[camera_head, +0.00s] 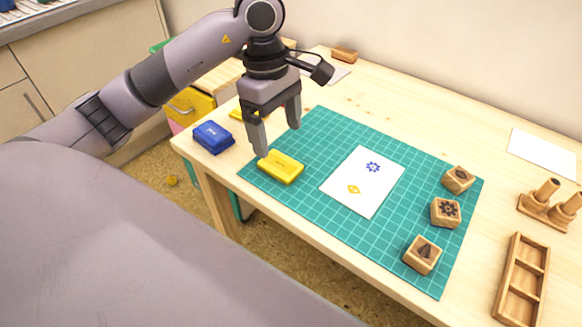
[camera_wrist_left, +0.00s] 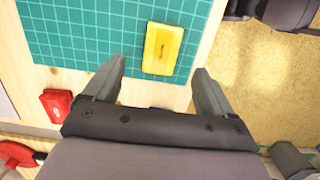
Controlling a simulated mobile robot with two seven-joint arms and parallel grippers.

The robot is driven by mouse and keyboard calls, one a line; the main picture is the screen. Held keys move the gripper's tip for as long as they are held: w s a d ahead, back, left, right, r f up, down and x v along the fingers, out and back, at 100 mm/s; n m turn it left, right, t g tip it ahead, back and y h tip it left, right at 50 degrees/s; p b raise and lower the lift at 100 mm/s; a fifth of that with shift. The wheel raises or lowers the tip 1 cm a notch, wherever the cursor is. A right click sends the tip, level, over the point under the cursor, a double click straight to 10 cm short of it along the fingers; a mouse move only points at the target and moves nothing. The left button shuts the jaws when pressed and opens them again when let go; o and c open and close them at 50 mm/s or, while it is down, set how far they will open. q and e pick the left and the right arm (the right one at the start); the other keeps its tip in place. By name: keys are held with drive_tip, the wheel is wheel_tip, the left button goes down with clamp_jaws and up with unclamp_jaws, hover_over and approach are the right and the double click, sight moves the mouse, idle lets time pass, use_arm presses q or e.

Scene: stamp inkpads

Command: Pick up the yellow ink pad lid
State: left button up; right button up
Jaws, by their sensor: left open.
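The yellow ink pad lid (camera_head: 281,167), a rectangular piece with a raised ridge, lies on the green mat near its front left corner. In the left wrist view the yellow lid (camera_wrist_left: 163,48) lies just beyond the fingertips, within the span between them. My left gripper (camera_head: 278,137) is open and empty, pointing down above and behind the lid. In the left wrist view its fingers (camera_wrist_left: 160,76) stand wide apart. Another yellow piece (camera_head: 238,113) is partly hidden behind the gripper. My right gripper is not in view.
A blue ink pad (camera_head: 213,137) stands left of the mat (camera_head: 312,187). A red ink pad (camera_wrist_left: 57,106) shows in the wrist view. A stamped white card (camera_head: 366,200) and wooden stamp blocks (camera_head: 445,212) lie to the right. The table's front edge is close to the lid.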

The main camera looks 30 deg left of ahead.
sight(280, 164)
use_arm(q)
wheel_tip(280, 164, down, 7)
drive_tip(key=shift+s+d+r+b, duration=0.15)
drive_tip(key=shift+r+b, duration=0.05)
drive_tip(key=shift+b, duration=0.1)
drive_tip(key=c, duration=1.1)
